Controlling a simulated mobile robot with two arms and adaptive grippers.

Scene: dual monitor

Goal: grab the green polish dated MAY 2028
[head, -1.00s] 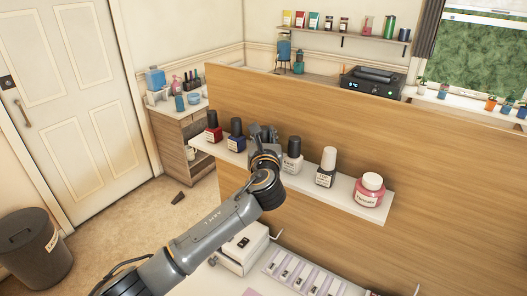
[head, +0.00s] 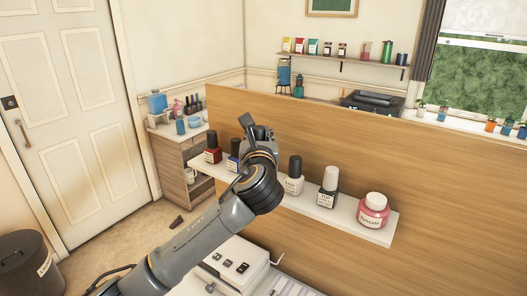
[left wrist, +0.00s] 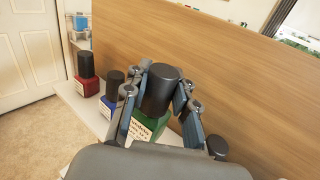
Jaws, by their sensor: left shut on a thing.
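The green polish (left wrist: 148,128) has a black cap (left wrist: 160,92) and a pale label whose date I cannot read. My left gripper (left wrist: 160,98) is shut on it, with the fingers on both sides of the cap and bottle. In the head view my left gripper (head: 258,138) is above the white shelf (head: 325,220), between the blue and white bottles, and hides most of the green polish. The bottle's base is hidden, so its clearance from the shelf is unclear. My right gripper is not in view.
A white device (head: 235,265) sits below.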

